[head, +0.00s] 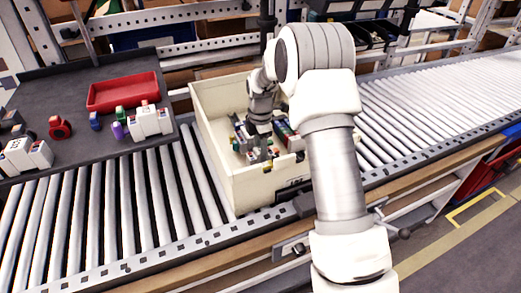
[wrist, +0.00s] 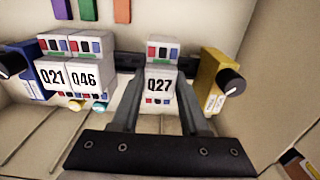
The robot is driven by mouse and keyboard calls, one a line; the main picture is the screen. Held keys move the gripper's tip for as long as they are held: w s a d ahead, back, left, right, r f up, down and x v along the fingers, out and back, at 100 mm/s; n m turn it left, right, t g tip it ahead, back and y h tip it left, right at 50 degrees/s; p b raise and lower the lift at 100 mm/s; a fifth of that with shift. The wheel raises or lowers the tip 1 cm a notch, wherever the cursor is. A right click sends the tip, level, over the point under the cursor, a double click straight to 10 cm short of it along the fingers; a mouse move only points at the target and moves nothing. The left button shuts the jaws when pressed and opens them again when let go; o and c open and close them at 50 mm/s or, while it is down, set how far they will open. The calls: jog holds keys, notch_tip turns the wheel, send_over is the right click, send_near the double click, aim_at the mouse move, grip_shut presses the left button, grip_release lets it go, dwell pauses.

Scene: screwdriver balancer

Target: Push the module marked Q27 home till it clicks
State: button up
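The module marked Q27 (wrist: 160,84) is white, with red, blue and green terminals on top. It sits on a dark rail (wrist: 126,62) along the bin wall in the wrist view. My gripper (wrist: 159,98) reaches toward it with one finger on each side. The fingers look apart, with a small gap at the module's left side; contact on the right is unclear. Whether Q27 is fully seated cannot be told. In the head view my gripper (head: 259,146) is down inside the cream bin (head: 253,188), and Q27 cannot be made out there.
Modules Q21 (wrist: 53,76) and Q46 (wrist: 86,76) stand left of Q27, beside a blue knobbed module (wrist: 24,80). A yellow module with a black knob (wrist: 218,82) stands close on the right. The bin sits on a roller conveyor (head: 120,205); a red tray (head: 122,92) lies left.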

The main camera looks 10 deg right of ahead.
jog(key=o, duration=0.5)
jog(key=shift+r, duration=0.1)
notch_tip(320, 180, up, 17)
jog(key=p, duration=0.2)
jog(key=shift+r, duration=0.15)
